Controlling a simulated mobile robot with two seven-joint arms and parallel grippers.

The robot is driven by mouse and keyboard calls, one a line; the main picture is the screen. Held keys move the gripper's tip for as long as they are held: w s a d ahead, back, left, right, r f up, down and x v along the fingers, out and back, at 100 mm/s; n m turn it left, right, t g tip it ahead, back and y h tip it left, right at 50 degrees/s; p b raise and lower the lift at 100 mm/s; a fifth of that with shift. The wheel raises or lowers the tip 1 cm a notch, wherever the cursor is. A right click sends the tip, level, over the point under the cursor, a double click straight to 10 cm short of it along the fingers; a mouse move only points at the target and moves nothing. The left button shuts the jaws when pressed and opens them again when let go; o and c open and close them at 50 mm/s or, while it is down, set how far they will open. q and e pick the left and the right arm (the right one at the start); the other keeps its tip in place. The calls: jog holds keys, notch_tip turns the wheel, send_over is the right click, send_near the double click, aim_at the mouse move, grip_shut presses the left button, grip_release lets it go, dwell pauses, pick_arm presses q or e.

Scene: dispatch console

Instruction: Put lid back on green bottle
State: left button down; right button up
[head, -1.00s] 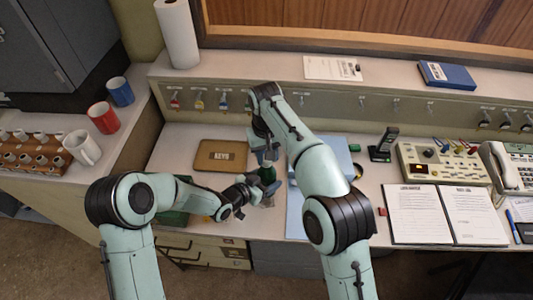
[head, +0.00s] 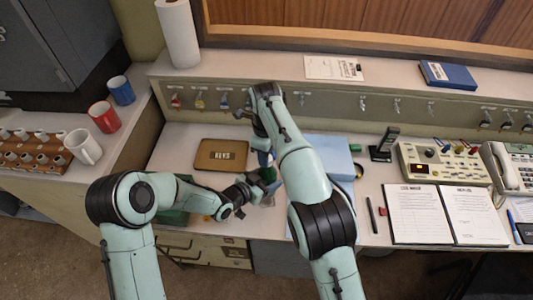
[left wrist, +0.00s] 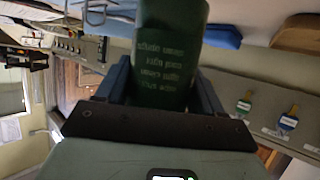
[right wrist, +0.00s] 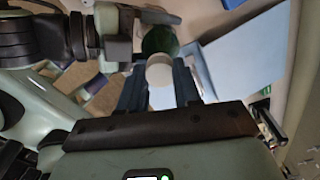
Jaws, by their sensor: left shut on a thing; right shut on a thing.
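The green bottle (head: 268,174) is held by my left gripper (head: 258,190) over the front of the desk, partly hidden in the head view. In the left wrist view its printed green body (left wrist: 172,50) sits between the fingers (left wrist: 160,90). My right gripper (head: 264,158) is just above and behind it. In the right wrist view, my right gripper's fingers (right wrist: 160,92) are shut on a pale round piece, seemingly the lid (right wrist: 160,70). The dark green bottle (right wrist: 160,40) shows right beyond it. I cannot tell whether lid and bottle touch.
A brown KEYS tray (head: 221,156) lies behind my left gripper. A light blue folder (head: 328,155) lies right of the grippers, partly behind my right arm. A black pen (head: 371,215), open binder (head: 418,213) and console (head: 445,165) are further right. Mugs (head: 84,147) stand at left.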

jog(key=m, duration=0.4)
jog(key=shift+m, duration=0.3)
jog(key=m, duration=0.4)
jog(key=o, duration=1)
jog(key=shift+r, duration=0.1)
jog(key=shift+r, duration=2.1)
jog(key=shift+c, duration=0.4)
